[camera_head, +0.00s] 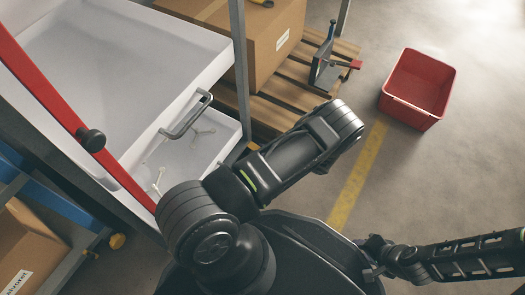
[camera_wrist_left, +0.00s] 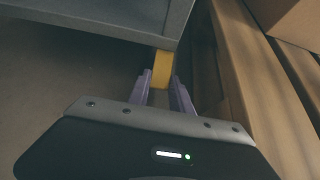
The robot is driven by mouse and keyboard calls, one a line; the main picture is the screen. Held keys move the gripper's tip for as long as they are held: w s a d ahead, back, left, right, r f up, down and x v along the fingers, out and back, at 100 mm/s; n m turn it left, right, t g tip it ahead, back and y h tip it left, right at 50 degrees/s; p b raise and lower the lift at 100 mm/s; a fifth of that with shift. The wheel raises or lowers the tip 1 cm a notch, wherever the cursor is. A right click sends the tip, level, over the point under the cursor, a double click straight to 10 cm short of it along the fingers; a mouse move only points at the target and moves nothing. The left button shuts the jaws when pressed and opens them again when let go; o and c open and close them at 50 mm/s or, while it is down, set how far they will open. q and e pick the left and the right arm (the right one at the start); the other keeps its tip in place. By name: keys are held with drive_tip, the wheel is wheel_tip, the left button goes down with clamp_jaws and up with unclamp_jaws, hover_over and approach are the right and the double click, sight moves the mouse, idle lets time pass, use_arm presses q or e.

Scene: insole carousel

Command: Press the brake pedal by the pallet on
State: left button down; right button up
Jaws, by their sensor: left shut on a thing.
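In the left wrist view, the yellow brake pedal (camera_wrist_left: 163,68) sits under the lower corner of the grey carousel frame, beside the wooden pallet (camera_wrist_left: 238,65). The two purple fingers of my left gripper (camera_wrist_left: 162,82) are shut on it, one on each side. In the head view a small yellow piece (camera_head: 253,146) shows at the foot of the carousel post near the pallet (camera_head: 275,105). My left arm hides its own gripper there. I see no right gripper; dark links of mine lie at the lower right.
The white-tray carousel (camera_head: 110,60) with a red band fills the left. A second yellow pedal (camera_head: 117,241) is at its near foot. A cardboard box (camera_head: 262,45) and a blue-grey stand (camera_head: 323,62) are on the pallet. A red bin (camera_head: 418,88) stands on open floor at right.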

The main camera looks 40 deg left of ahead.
use_arm(q)
drive_tip(key=c, duration=1.2)
unclamp_jaws()
drive_tip(key=shift+o, duration=0.2)
drive_tip(key=p+v, duration=0.2)
drive_tip(key=v, duration=0.5)
drive_tip(key=shift+d+r+p, duration=0.15)
drive_tip(key=shift+d+p, duration=0.2)
